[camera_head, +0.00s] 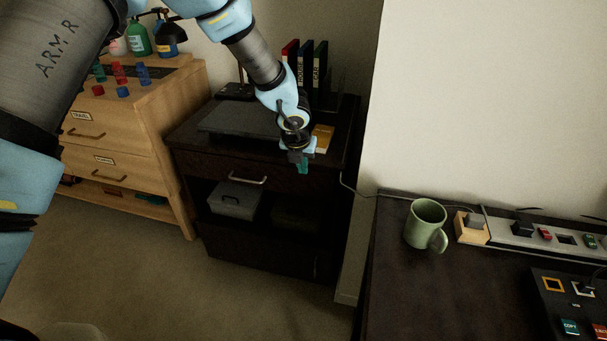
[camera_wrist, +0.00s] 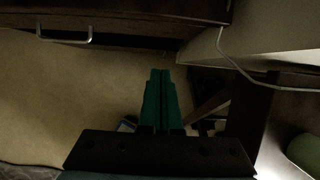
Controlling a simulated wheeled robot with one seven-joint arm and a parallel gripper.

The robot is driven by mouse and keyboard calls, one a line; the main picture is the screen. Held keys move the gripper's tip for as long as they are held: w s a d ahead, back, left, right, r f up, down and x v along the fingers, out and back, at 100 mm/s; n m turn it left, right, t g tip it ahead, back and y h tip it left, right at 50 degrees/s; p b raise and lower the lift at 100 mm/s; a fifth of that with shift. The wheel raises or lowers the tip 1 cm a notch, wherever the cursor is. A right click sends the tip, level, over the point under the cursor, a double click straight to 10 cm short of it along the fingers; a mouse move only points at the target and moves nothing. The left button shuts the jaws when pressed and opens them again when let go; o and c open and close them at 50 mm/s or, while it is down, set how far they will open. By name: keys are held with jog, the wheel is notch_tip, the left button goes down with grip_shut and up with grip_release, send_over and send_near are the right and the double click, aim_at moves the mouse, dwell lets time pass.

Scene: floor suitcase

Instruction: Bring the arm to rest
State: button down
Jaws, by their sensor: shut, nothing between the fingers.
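My gripper (camera_head: 302,166) hangs at the front of the dark nightstand (camera_head: 215,157), over its front edge, pointing down. Its green fingers are together and empty in the wrist view (camera_wrist: 161,100), with carpet beyond them. My arm reaches across the top of the head view to it. No object is in the fingers.
A dark desk (camera_head: 385,290) at right carries a green mug (camera_head: 424,222) and a power strip (camera_head: 520,232). A wooden drawer unit (camera_head: 130,130) stands at left. Books (camera_head: 304,65) and a grey box (camera_head: 236,199) are in the nightstand area. The carpet (camera_head: 150,285) in front is clear.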

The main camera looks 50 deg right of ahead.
jog(key=shift+s+a+r, duration=0.1)
jog(key=shift+r, duration=0.2)
jog(key=w+a+r+n+y, duration=0.1)
jog(key=w+a+r+n, duration=0.2)
jog(key=w+a+n, duration=0.35)
jog(key=w+a+r+n+t+y, duration=0.1)
jog(key=w+a+r+n, duration=0.25)
jog(key=a+n, duration=0.55)
jog(key=w+a+r+n+y, duration=0.1)
jog(key=w+a+r+n, duration=0.35)
jog(key=a, duration=0.65)
jog(key=s+a+r+n, duration=0.1)
jog(key=s+a+n, duration=0.1)
jog(key=a+n, duration=0.7)
jog(key=s+a+r+n+g, duration=0.1)
jog(key=s+a+r+n, duration=0.1)
jog(key=a+n, duration=0.7)
jog(key=s+a+r+n, duration=0.1)
jog(key=s+a+n, duration=0.1)
jog(key=a+n, duration=0.7)
jog(key=shift+s+a+r+g+y, duration=0.25)
jog(key=shift+a+r+g+y, duration=0.05)
jog(key=shift+a+r, duration=0.1)
